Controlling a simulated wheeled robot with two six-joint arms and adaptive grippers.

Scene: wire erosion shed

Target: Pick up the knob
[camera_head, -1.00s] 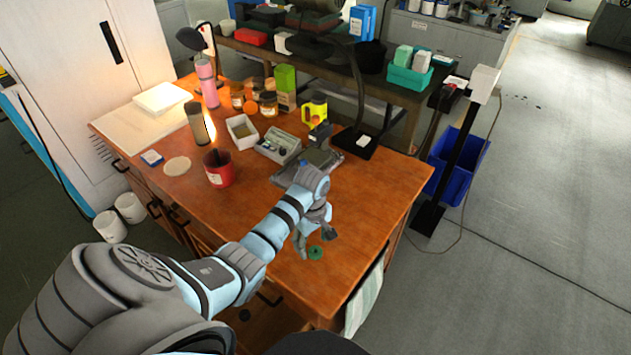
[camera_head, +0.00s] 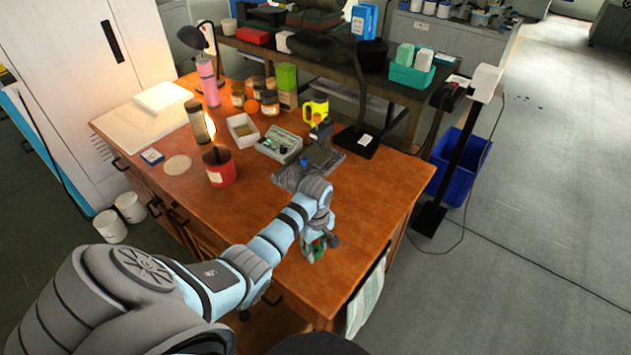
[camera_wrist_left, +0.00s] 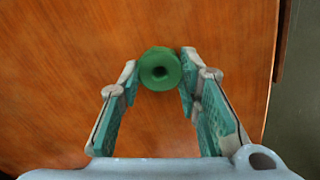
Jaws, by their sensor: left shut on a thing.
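The knob (camera_wrist_left: 160,68) is a round green piece with a dark hole in its middle. In the left wrist view it sits between the fingertips of my left gripper (camera_wrist_left: 159,78), which is shut on it from both sides. In the head view the left gripper (camera_head: 314,250) points down at the near right part of the wooden table (camera_head: 375,215). The knob is mostly hidden there by the fingers. I cannot tell whether it still touches the table. My right gripper is not in view.
A red cup (camera_head: 220,170), a white tray (camera_head: 242,131) and a grey device (camera_head: 279,145) stand farther back on the table. A black lamp base (camera_head: 357,143) stands near the right edge. The table right of the gripper is clear.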

